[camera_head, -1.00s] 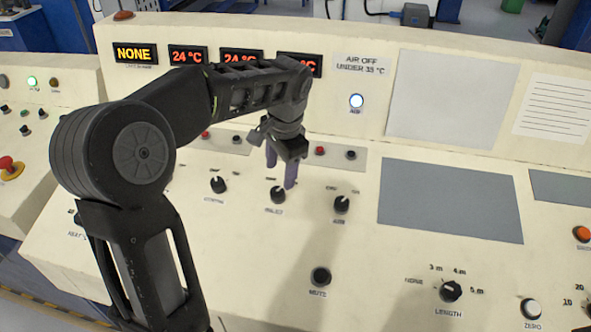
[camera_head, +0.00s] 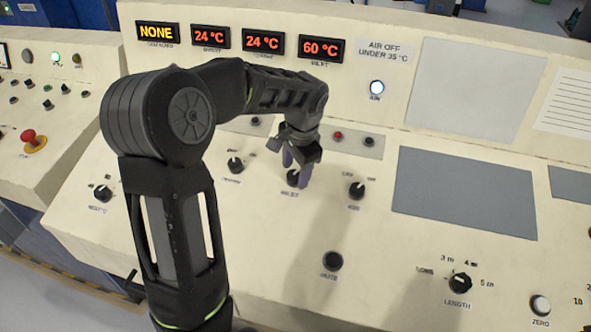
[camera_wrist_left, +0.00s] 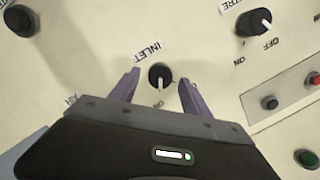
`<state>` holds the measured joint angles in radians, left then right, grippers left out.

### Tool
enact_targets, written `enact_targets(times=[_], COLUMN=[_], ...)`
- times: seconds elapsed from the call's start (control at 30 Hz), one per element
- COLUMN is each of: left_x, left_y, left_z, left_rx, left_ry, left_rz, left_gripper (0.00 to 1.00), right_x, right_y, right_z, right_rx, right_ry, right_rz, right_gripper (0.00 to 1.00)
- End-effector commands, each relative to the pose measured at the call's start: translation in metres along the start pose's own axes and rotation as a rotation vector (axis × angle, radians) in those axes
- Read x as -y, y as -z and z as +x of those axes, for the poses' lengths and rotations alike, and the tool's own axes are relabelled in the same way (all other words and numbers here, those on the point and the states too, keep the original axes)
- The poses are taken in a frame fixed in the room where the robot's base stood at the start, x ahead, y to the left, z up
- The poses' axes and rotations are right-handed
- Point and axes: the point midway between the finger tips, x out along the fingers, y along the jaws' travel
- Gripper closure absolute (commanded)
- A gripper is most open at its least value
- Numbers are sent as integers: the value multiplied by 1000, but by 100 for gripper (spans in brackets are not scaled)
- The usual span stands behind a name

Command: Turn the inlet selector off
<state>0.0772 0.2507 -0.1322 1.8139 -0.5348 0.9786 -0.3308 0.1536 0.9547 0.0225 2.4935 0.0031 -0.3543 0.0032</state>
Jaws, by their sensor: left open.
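The inlet selector is a small black knob with a pale pointer line. In the left wrist view the inlet selector (camera_wrist_left: 159,76) sits between the two purple fingers, beside its "INLET" label (camera_wrist_left: 141,53). Its pointer is toward the gripper palm, where a partly hidden mark shows. In the head view the inlet selector (camera_head: 293,178) is partly covered by the fingers. My left gripper (camera_head: 297,172) is open around the knob, with a gap on each side; it also shows in the left wrist view (camera_wrist_left: 160,84). My right gripper is in neither view.
Similar knobs stand close by: one to the left (camera_head: 235,165) and one to the right (camera_head: 356,189). A black mute button (camera_head: 332,261) is nearer the front. A display (camera_head: 321,48) above reads 60 °C. The grey panel (camera_head: 463,193) at right is clear.

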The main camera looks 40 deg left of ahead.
Motion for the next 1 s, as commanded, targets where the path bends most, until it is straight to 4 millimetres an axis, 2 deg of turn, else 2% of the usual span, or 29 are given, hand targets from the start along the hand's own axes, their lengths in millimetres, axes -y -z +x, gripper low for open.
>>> enact_targets(times=[0.1,0.37,1.0], left_x=[0,0,0], left_y=[0,0,0], left_z=[8,9,9], left_rx=[1,-1,-1], left_ry=[-1,0,0], left_rz=[0,0,0], left_gripper=[45,45,96], right_x=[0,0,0], right_y=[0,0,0], right_z=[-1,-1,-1], right_rx=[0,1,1], right_ry=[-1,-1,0], right_rz=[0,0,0], right_gripper=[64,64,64])
